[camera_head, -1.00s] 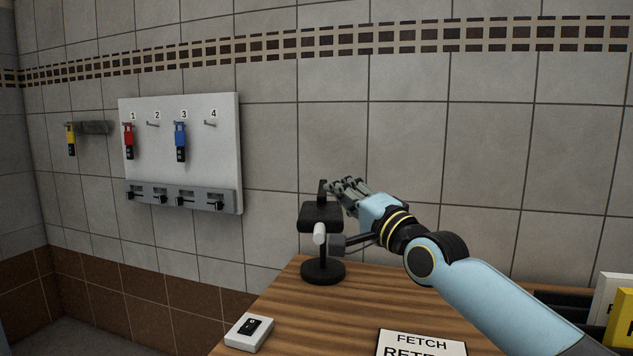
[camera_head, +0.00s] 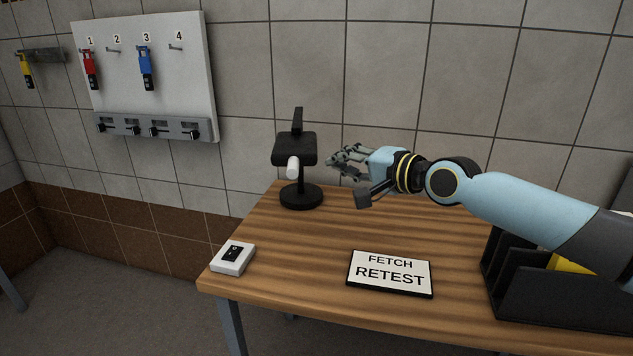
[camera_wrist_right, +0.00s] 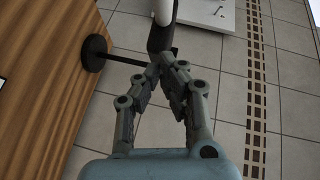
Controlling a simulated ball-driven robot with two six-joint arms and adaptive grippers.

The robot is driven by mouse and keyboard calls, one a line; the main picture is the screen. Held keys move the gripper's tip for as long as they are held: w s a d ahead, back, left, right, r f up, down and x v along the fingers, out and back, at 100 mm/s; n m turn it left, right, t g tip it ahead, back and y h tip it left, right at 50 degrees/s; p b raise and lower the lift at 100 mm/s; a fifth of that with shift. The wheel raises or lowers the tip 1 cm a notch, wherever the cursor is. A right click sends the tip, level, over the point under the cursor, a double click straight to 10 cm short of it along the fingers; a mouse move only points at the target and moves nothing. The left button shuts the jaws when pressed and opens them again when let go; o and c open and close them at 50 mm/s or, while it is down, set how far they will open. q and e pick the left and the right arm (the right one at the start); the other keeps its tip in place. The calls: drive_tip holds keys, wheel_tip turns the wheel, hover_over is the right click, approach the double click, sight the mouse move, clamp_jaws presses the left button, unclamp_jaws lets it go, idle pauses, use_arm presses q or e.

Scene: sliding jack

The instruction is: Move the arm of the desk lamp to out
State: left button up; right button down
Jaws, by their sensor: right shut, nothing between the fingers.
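The black desk lamp (camera_head: 295,148) stands at the back left of the wooden table, with a round base (camera_head: 301,197), a dark head, a white tube-like part (camera_head: 293,168) and a short upright piece on top. Its base (camera_wrist_right: 95,53) and white part (camera_wrist_right: 163,10) also show in the right wrist view. My right gripper (camera_head: 334,160) is shut and empty, just right of the lamp head and slightly below it. In the wrist view its fingertips (camera_wrist_right: 160,70) meet close to the lamp's dark part; I cannot tell if they touch. My left gripper is out of view.
A white switch box (camera_head: 233,258) sits at the table's left corner. A FETCH RETEST sign (camera_head: 390,273) lies at the front. A black file holder (camera_head: 560,310) stands at the right. A white key board (camera_head: 150,75) hangs on the wall.

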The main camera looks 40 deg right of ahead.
sight(299, 163)
drive_tip(key=w+a, duration=0.1)
drive_tip(key=w+a+f, duration=0.1)
drive_tip(key=w, duration=0.1)
drive_tip(key=shift+a, duration=0.25)
drive_tip(key=shift+w+a, duration=0.25)
drive_tip(key=shift+a, duration=0.2)
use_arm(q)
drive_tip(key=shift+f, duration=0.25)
use_arm(e)
drive_tip(key=shift+w+f, duration=0.1)
